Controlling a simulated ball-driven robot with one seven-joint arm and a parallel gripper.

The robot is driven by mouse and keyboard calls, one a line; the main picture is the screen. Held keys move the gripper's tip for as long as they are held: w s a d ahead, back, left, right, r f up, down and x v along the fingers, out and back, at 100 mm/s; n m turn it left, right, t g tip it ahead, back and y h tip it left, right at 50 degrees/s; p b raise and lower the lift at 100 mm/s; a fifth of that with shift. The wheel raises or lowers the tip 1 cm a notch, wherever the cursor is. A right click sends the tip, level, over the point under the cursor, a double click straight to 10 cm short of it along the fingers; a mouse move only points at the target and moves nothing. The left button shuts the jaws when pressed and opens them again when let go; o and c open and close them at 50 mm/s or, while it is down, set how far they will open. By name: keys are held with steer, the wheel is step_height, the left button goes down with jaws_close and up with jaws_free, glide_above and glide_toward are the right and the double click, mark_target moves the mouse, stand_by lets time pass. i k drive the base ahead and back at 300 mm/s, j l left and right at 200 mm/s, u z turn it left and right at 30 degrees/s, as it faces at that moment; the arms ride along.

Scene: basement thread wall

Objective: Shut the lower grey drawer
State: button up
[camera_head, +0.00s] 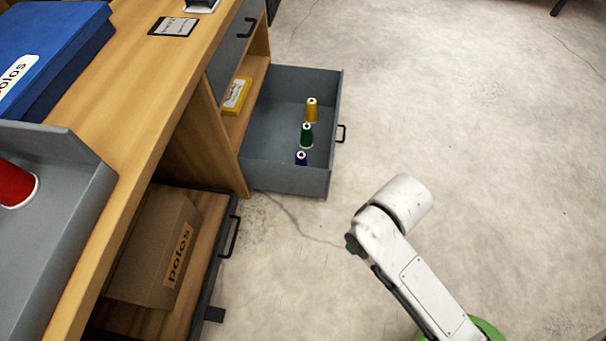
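The lower grey drawer (286,177) is pulled well out of the wooden cabinet, to the right in the picture. My gripper's fingers do not show.
An upper grey drawer (232,44) with a black handle is above. A yellow box (237,96) lies on the shelf. A cardboard box (160,255) sits on a handled wooden tray (205,250) at lower left. Concrete floor (450,110) is clear to the right.

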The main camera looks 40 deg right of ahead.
mark_target(270, 145)
steer(key=k+l+z, duration=0.1)
steer(key=l, duration=0.7)
steer(key=l+z, duration=0.15)
steer(key=l, duration=0.65)
steer(key=i+j+u, duration=0.25)
steer(key=i, duration=0.2)
